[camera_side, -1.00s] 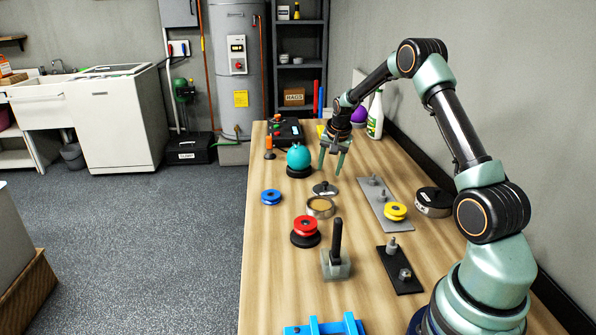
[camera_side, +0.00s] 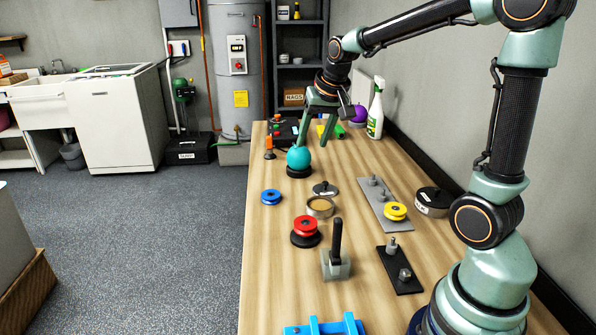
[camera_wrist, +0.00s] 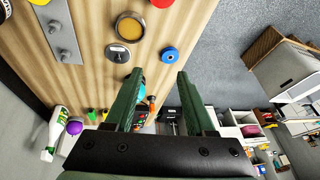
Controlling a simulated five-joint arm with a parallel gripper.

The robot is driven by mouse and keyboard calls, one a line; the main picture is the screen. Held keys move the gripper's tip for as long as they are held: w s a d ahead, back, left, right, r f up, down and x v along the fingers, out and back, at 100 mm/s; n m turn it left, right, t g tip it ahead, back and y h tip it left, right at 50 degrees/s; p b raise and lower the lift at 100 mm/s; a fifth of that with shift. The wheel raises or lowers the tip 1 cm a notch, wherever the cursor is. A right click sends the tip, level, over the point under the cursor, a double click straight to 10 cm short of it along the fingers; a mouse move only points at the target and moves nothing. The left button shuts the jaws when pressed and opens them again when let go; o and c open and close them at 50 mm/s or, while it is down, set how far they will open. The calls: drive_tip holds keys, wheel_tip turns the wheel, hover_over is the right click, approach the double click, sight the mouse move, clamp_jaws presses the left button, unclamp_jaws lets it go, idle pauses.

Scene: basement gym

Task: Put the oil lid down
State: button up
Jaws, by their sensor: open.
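The oil lid appears to be the grey disc with a dark knob (camera_side: 325,188), lying flat on the table. It lies apart from, and just behind, an open round tin with amber contents (camera_side: 320,207). The wrist view also shows the lid (camera_wrist: 118,53) and the tin (camera_wrist: 130,26). My gripper (camera_side: 312,144) is open, with nothing between its fingers. It is tilted above the table, near the teal ball and well away from the lid. The open fingers (camera_wrist: 159,74) also show in the wrist view.
A teal ball (camera_side: 299,157) on a black base stands close to the gripper. Bare wood lies along the left edge.

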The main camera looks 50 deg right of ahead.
drive_tip(key=s+a+r+n+t+y, duration=0.1)
drive_tip(key=s+a+n, duration=0.6)
drive_tip(key=s+a, duration=0.5)
drive_tip(key=shift+s+a, duration=0.3)
drive_tip(key=shift+a, duration=0.1)
